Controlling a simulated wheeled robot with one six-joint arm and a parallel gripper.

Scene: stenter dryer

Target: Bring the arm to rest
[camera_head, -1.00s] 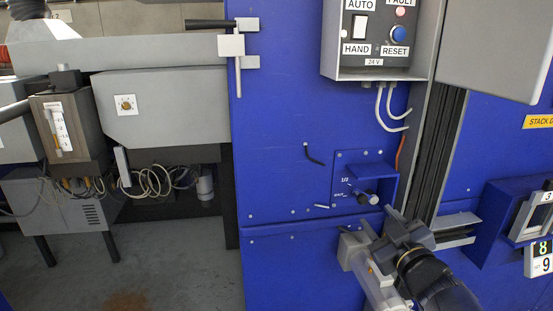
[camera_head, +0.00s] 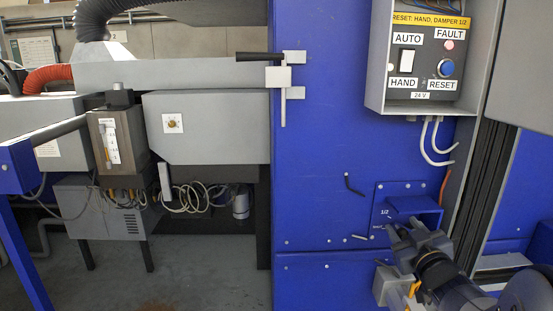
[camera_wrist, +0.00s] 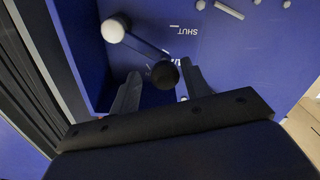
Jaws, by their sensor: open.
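My gripper (camera_head: 393,228) is at the lower right in the head view, in front of the blue damper panel (camera_head: 383,198) marked 1/2. In the wrist view my gripper (camera_wrist: 160,84) has its two dark fingers apart. A black knob (camera_wrist: 165,74) shows between or just beyond the fingertips; I cannot tell whether they touch it. A lever runs from there to a white round knob (camera_wrist: 115,28), beside the word SHUT. In the head view my gripper and wrist hide the knobs.
A dark vertical rail (camera_head: 487,190) stands right. A door handle (camera_head: 258,57) is at upper left. Floor (camera_head: 200,265) at lower left is clear.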

